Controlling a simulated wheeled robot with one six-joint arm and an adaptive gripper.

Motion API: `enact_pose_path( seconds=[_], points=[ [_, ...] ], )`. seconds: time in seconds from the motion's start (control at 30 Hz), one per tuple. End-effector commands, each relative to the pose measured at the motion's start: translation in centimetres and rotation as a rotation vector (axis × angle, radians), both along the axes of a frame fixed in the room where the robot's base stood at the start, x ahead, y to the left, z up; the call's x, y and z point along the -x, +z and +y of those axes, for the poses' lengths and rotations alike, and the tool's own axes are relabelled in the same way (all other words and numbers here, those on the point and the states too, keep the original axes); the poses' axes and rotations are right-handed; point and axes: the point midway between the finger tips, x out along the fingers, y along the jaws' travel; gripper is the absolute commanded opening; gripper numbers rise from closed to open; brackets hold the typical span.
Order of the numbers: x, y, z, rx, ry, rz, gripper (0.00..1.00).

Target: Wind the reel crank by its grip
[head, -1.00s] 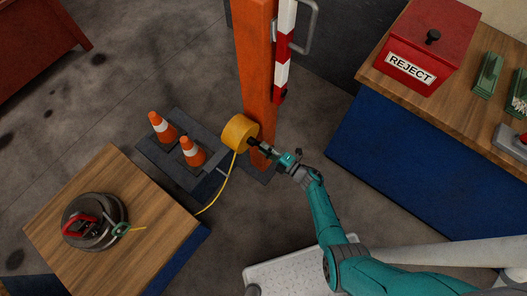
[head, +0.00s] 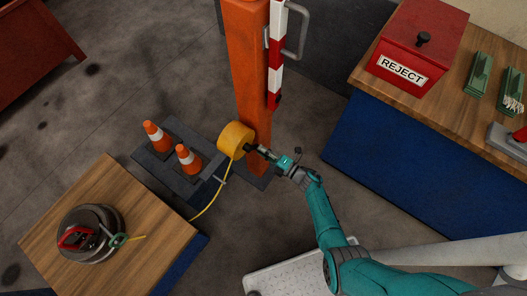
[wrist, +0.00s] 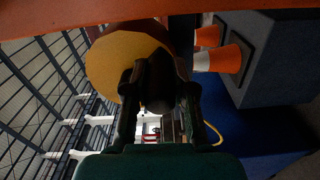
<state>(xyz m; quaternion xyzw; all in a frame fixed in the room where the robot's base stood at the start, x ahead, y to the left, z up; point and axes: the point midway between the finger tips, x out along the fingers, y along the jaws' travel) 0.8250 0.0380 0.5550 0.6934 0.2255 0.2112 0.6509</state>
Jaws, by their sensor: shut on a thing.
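The reel is a yellow drum (head: 236,138) on the side of an orange post (head: 252,70). My gripper (head: 251,148) is at the drum's right face in the head view. In the wrist view my gripper (wrist: 158,92) is shut on a dark, rounded grip (wrist: 158,70), with a finger on each side. The drum's yellow face (wrist: 112,62) shows behind it. The crank arm is mostly hidden by the grip and my fingers. A yellow line (head: 212,200) runs from the drum down to the wooden table.
The wooden table (head: 140,210) at lower left holds a dark round weight (head: 98,215) with a red handle. Two orange cones (head: 188,158) stand left of the reel. A red-and-white bar (head: 276,70) hangs beside the post. A bench with a red REJECT box (head: 425,45) is at right.

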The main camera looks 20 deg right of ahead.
Motion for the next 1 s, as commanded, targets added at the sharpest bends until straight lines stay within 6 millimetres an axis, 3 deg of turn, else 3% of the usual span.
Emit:
enact_pose_path(
  seconds=[0.03,0.1,0.13,0.57,1.0],
  points=[
    [0.0,0.1,0.0,-0.001,0.000,-0.001,0.30],
    [0.0,0.0,0.0,-0.001,0.000,-0.001,0.47],
    [0.0,0.0,0.0,-0.001,0.000,-0.001,0.50],
    [0.7,0.0,-0.6,-0.002,-0.002,-0.001,0.50],
    [6.6,0.0,-5.0,-0.001,-0.005,-0.001,0.50]
  ],
)
